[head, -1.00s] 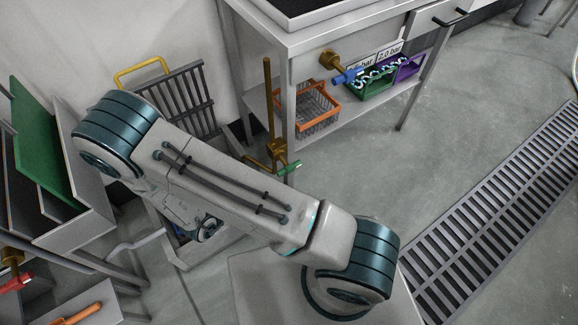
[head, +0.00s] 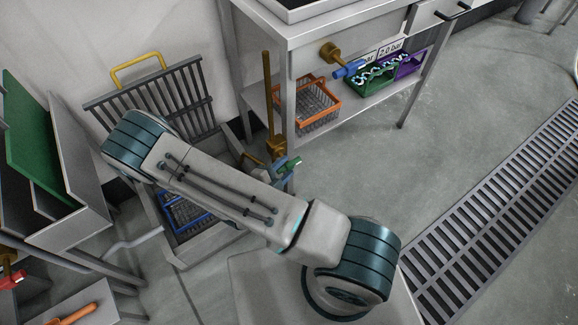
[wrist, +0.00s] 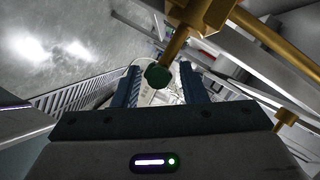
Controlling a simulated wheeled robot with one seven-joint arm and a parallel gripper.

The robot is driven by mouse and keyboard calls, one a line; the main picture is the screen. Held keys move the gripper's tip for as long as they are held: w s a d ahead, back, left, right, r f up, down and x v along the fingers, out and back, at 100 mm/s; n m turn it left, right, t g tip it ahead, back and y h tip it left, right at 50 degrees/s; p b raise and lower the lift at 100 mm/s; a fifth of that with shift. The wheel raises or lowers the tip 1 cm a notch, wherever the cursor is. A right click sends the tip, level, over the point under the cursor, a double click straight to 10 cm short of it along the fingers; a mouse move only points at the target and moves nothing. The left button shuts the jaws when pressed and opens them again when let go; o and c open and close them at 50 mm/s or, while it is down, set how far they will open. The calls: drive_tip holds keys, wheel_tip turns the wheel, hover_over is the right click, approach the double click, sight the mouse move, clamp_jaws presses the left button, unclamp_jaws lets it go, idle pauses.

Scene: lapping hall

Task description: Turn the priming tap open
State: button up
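A brass tap with a green handle (head: 290,165) sits low on a vertical brass pipe (head: 267,95) beside the bench leg. In the wrist view the green handle end (wrist: 158,76) shows on its brass stem, between the two fingers of my gripper (wrist: 161,88). The fingers are apart, one on each side of the handle; I cannot tell whether either touches it. In the head view my gripper (head: 281,170) is mostly hidden behind my arm, close to the green handle. No label shows which tap is the priming tap.
A blue-handled tap (head: 348,69) juts from the bench front (head: 310,55). A red-handled tap (head: 12,281) is at far left. An orange basket (head: 318,104) and green and purple bins stand on the bench shelf. A grey rack (head: 180,95) stands behind my arm.

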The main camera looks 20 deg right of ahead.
drive_tip(key=shift+x, duration=1.15)
clamp_jaws()
